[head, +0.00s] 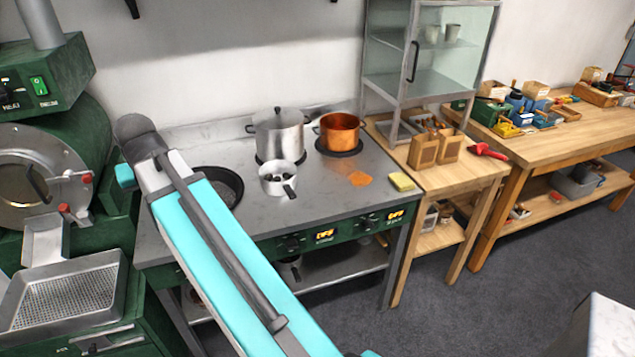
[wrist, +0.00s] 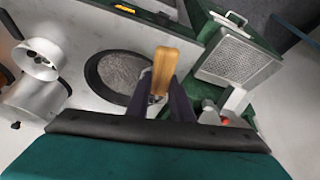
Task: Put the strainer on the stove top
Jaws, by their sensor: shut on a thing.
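A round, dark-rimmed thing with a grey mesh-like inside (head: 222,180) looks like the strainer. It lies at the left of the stove top (head: 330,200), partly behind my arm. In the wrist view the same round thing (wrist: 122,76) is just left of my gripper (wrist: 170,84). My gripper is shut on a wooden handle (wrist: 165,62) that stands out between its dark fingers. I cannot tell whether this handle joins the round rim. In the head view my arm hides the gripper and the handle.
A yellow sponge (head: 402,181) lies at the right edge. A green machine with a perforated tray (head: 65,302) stands left.

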